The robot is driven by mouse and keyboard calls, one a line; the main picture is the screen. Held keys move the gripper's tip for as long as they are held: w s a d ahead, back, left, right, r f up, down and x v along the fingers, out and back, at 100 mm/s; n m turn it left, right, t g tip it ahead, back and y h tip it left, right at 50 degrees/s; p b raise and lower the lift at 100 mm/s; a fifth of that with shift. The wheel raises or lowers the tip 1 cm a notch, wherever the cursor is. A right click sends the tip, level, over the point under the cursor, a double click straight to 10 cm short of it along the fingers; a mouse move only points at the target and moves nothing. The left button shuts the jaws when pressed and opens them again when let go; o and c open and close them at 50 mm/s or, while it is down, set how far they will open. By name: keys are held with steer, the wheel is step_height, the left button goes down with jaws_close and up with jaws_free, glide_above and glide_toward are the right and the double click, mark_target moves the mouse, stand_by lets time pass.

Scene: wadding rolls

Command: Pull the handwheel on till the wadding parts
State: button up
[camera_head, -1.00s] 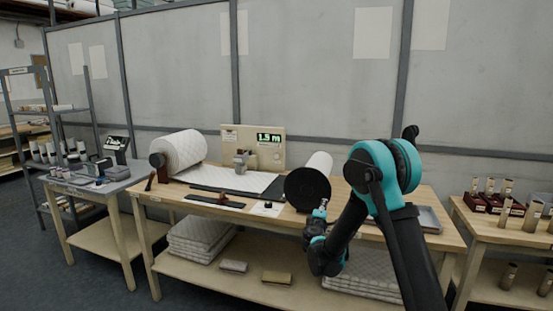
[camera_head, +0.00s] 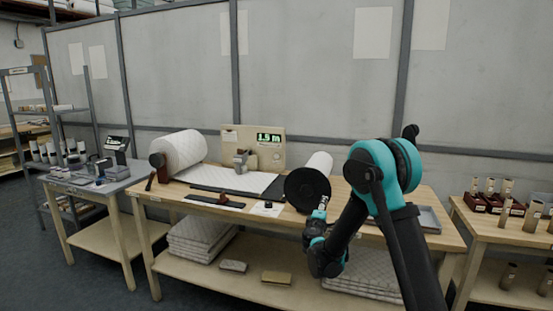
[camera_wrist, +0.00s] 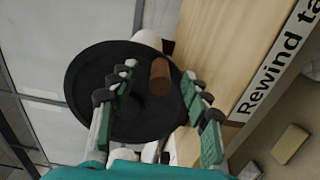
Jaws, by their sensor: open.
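The black handwheel (camera_head: 307,188) stands at the front right of the bench, on the near end of a white roll (camera_head: 320,164). In the wrist view the handwheel (camera_wrist: 125,90) is a black disc with a brown knob (camera_wrist: 161,74) standing out from it. My gripper (camera_head: 322,212) is in front of the wheel. In the wrist view my gripper (camera_wrist: 160,88) is open, its fingers on both sides of the knob, with gaps showing. The white quilted wadding (camera_head: 240,180) runs from the large roll (camera_head: 180,151) at left across the bench.
A counter box (camera_head: 254,147) reading 1.9 m stands at the bench's back. A dark bar (camera_head: 215,201) lies at the front edge. A grey tray (camera_head: 428,219) lies right of my arm. Folded wadding (camera_head: 200,240) and blocks lie on the lower shelf.

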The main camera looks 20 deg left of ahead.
steer(key=s, duration=0.9)
steer(key=shift+s+a, duration=0.15)
steer(key=shift+s, duration=0.05)
steer(key=s+d+f+m+g+h, duration=0.15)
steer(key=s+d+m+g, duration=0.3)
steer(key=d, duration=0.85)
steer(key=s+d+f+m+g+h, duration=0.1)
steer(key=s+d+m+g+h, duration=0.3)
steer(key=d, duration=0.8)
steer(key=s+d+f+m+g+y, duration=0.1)
steer(key=s+d+f+m, duration=0.15)
steer(key=s, duration=0.45)
steer(key=s+d+f+m+g+y, duration=0.2)
steer(key=s+d+m, duration=0.15)
steer(key=s, duration=0.35)
steer(key=s+a+f+m+g+y, duration=0.1)
steer(key=s+f+m+g+y, duration=0.1)
steer(key=s, duration=1)
steer(key=shift+s+f+m+y, duration=0.25)
steer(key=shift+f+m+y, duration=0.3)
steer(key=shift+f, duration=0.2)
